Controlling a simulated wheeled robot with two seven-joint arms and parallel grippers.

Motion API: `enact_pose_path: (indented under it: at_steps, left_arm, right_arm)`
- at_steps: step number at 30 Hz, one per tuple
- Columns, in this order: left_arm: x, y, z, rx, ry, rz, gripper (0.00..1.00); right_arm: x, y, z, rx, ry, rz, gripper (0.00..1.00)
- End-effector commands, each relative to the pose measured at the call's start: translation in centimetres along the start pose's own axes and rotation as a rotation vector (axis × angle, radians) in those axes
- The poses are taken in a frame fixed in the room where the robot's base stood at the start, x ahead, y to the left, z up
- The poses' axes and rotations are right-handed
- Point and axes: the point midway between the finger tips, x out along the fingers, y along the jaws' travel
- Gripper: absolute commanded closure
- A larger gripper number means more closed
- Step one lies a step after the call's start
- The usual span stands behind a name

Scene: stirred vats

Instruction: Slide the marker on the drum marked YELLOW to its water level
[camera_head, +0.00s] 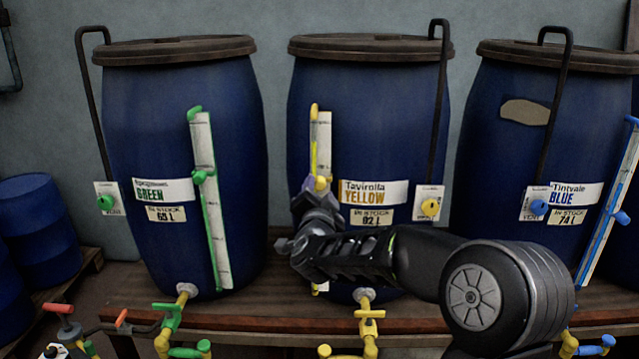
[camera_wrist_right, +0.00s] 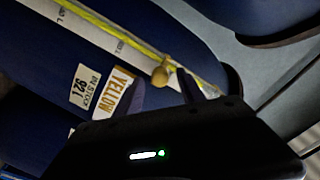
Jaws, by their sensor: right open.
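The drum marked YELLOW (camera_head: 368,120) stands in the middle, blue with a dark lid. Its pale gauge strip (camera_head: 322,140) runs upright left of the label, with a yellow rail beside it. The yellow marker (camera_head: 321,183) sits on the gauge at about label height; it also shows in the right wrist view (camera_wrist_right: 160,76). My right gripper (camera_head: 317,190) is at the marker, and its arm hides the gauge's lower part. In the wrist view the open fingers (camera_wrist_right: 163,86) are on either side of the marker; contact is unclear. I cannot make out the water level. My left gripper is not in view.
The GREEN drum (camera_head: 185,120) stands to the left and the BLUE drum (camera_head: 530,140) to the right, each with its own gauge. A yellow tap (camera_head: 369,322) is below the middle drum. Bent dark pipes run down beside the drums. Colored valves line the front.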

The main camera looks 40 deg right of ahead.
Motion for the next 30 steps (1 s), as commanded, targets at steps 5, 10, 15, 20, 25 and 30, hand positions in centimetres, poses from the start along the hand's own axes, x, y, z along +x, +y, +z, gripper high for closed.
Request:
enact_pose_path:
  at_steps: [5, 10, 15, 20, 25, 30]
  left_arm:
    - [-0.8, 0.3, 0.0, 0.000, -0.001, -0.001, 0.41]
    - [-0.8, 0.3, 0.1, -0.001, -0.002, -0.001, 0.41]
    - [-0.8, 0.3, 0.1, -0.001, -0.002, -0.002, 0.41]
    - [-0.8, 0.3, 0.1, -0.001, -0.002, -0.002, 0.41]
    - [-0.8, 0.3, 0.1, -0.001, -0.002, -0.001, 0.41]
    - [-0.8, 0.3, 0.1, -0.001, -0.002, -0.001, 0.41]
  right_arm:
    - [2.5, -0.1, -0.1, 0.000, 0.000, 0.001, 0.54]
    - [3.4, 0.0, 0.0, 0.000, -0.001, 0.001, 0.54]
    - [3.4, 0.1, 0.0, 0.000, -0.001, 0.001, 0.54]
    - [3.4, 0.0, 0.0, 0.000, -0.001, 0.000, 0.63]
    - [3.4, 0.1, 0.0, 0.000, -0.001, 0.001, 0.77]
    - [3.4, 0.1, 0.0, 0.000, -0.001, 0.001, 0.90]
